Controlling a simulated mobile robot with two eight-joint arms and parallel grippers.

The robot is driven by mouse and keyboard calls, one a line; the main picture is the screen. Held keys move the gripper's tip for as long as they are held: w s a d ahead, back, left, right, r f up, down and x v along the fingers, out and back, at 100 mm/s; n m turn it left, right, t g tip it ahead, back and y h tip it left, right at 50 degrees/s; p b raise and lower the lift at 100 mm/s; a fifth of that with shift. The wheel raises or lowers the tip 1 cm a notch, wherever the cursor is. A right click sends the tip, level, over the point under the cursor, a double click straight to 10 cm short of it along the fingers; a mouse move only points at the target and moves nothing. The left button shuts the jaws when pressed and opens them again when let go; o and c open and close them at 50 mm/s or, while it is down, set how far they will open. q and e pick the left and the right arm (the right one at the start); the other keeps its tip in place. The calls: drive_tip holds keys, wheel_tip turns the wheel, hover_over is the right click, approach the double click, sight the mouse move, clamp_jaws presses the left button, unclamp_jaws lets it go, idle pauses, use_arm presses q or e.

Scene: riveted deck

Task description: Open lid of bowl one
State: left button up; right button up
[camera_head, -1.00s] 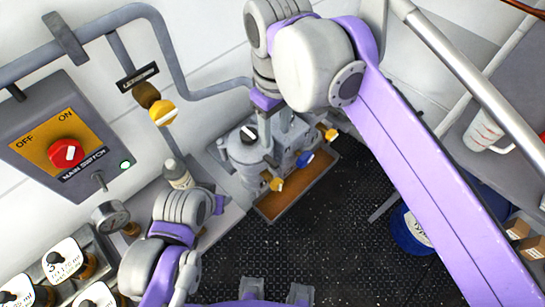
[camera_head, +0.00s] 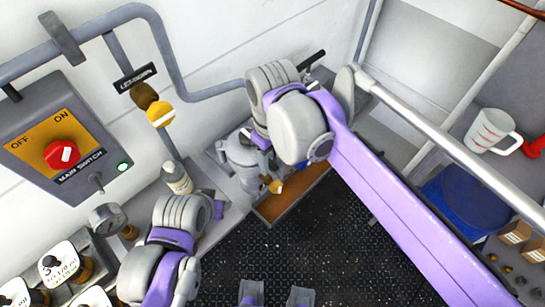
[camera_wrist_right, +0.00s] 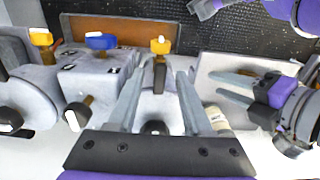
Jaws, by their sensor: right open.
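A grey metal bowl unit (camera_head: 241,158) stands by the wall in the head view, partly hidden by my right arm. In the right wrist view, a rounded bowl (camera_wrist_right: 30,95) is at left, and a block with a blue tap (camera_wrist_right: 100,41) is beside it. A part with a yellow tap (camera_wrist_right: 160,46) and dark lever is in the middle. I cannot tell which bowl is one. My right gripper (camera_wrist_right: 160,76) is open, its fingers either side of the middle part; contact is unclear. My left gripper (camera_wrist_right: 234,88) is open and empty at right in the wrist view.
A brown tray (camera_head: 290,197) lies in front of the unit. A small bottle (camera_head: 177,178) stands left of it. The main switch box (camera_head: 65,145) and grey pipes are on the wall. A shelf with a white jug (camera_head: 488,130) is at right. The black riveted floor is clear.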

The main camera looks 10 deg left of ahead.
clamp_jaws()
idle(1.4)
